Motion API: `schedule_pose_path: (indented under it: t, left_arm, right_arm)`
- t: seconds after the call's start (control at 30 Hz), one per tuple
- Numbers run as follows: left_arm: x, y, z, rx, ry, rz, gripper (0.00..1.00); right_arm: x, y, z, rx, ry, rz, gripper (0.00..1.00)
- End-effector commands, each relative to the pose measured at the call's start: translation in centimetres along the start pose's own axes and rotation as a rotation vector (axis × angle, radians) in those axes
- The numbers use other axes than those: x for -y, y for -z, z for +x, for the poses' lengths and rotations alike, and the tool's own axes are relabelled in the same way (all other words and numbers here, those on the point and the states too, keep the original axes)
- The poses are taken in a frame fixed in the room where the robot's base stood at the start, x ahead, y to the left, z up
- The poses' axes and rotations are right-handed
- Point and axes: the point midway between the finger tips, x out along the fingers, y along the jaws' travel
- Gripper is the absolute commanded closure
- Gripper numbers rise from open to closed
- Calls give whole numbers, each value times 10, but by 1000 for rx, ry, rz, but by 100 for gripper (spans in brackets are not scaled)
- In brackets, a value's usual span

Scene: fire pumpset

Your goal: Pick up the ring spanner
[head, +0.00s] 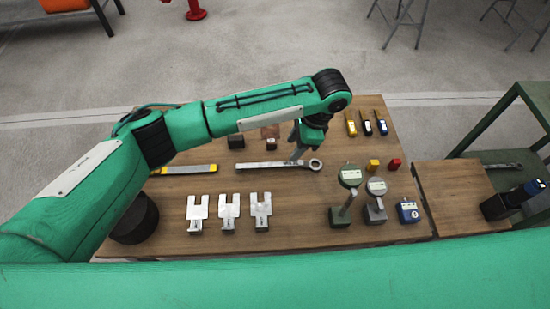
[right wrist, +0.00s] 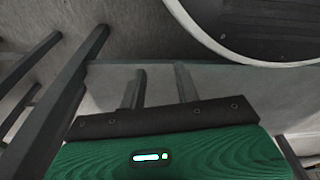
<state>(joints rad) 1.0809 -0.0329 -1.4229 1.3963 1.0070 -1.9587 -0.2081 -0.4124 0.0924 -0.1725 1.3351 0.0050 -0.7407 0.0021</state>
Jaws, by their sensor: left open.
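The ring spanner (head: 270,165) is a long silver-grey tool lying flat on the wooden table. It lies roughly left to right in the head view, with its ring end at the right. My left gripper (head: 296,156) points down over the spanner's right part, close to the ring end. Its jaws are open, and it partly hides the handle there. I cannot tell whether the fingers touch the spanner.
Three pale forked pieces (head: 228,207) stand in front of the spanner. A yellow-edged bar (head: 188,169) lies left. A green frame (head: 500,118) stands at the far right.

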Motion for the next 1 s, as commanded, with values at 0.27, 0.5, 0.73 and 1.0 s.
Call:
schedule_pose_path:
  t: [0.27, 0.5, 0.73, 1.0]
  left_arm:
    - [15, -14, 7, 68, 13, -6, 56]
    - [15, -17, 54, 66, 12, -5, 56]
    - [16, -18, 78, 64, 14, -5, 56]
    - [17, -24, 109, 65, 14, -5, 56]
  right_arm:
    - [1, -9, 10, 5, 1, -1, 68]
    - [0, -10, 10, 5, 0, -1, 68]
    - [0, -11, 11, 5, 0, -1, 68]
    - [-1, -17, 14, 5, -2, -3, 68]
